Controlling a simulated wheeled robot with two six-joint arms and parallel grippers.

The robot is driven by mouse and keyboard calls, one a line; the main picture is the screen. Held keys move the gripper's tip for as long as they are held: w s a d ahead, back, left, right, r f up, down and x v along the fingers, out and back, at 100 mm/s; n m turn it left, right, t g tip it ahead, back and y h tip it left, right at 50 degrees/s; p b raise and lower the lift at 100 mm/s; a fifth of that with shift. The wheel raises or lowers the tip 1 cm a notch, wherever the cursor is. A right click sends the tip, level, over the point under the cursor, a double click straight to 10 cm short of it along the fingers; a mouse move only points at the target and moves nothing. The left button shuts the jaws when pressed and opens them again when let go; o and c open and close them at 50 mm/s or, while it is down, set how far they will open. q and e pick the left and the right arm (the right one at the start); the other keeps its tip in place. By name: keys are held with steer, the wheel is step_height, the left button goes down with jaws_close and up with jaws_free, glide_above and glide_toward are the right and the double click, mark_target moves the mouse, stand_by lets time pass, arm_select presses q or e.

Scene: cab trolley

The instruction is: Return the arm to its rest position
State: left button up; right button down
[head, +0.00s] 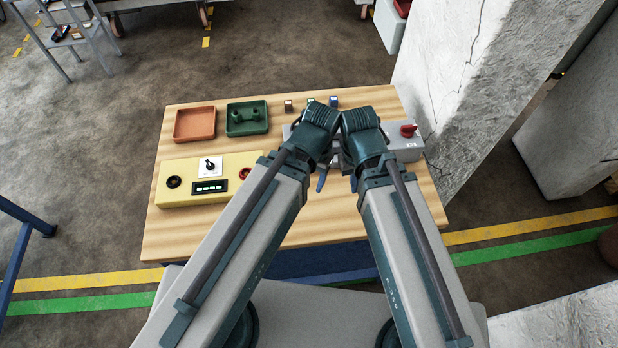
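My two arms reach forward from the bottom of the head view, and their wrists come close together over the wooden table (225,240). My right gripper (352,183) points down below its dark green wrist. Only a small blue-green part of it shows, so I cannot tell whether it is open or shut. My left gripper (321,181) shows as a similar small tip below the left wrist, mostly hidden. I see nothing held in either one.
A yellow control box (215,198) stands front left on the table. Behind it are an orange tray (194,124) and a green tray (246,118). A grey box with a red knob (408,130) is partly behind my wrists. Small blocks line the back edge. A concrete pillar (470,70) stands right.

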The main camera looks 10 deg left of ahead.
step_height(320, 180, down, 3)
steer(key=b, duration=0.3)
stand_by(1.0)
